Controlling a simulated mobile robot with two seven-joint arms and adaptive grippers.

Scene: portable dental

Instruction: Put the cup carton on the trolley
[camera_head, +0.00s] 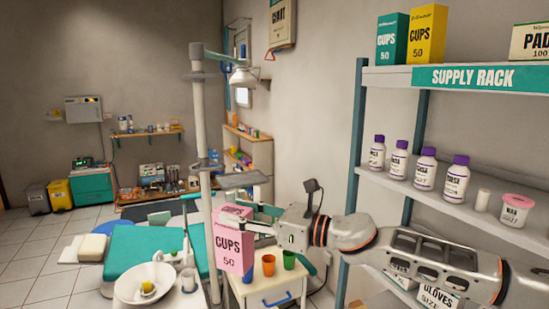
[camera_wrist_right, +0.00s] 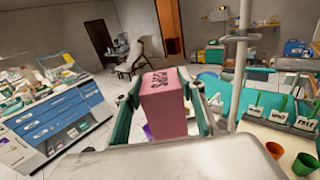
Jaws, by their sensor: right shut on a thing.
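The pink cup carton (camera_head: 234,247), marked "CUPS 50", is upright in my right gripper (camera_head: 243,220). In the right wrist view the carton (camera_wrist_right: 165,102) sits between the two fingers of the gripper (camera_wrist_right: 168,92), which is shut on it. In the head view the carton overlaps the left edge of a white drawer unit (camera_head: 267,299) with a blue handle; whether it touches the unit I cannot tell. A blue-fronted drawer cabinet with a loaded top (camera_wrist_right: 62,122) shows at left in the right wrist view. Which unit is the trolley is not clear. My left gripper is out of view.
An orange cup (camera_head: 268,264) and a green cup (camera_head: 289,259) stand on the white unit, right of the carton. A pale upright pole (camera_head: 201,150) stands close left of the carton. A white basin (camera_head: 146,284) is at lower left. The supply rack (camera_head: 464,78) is at right.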

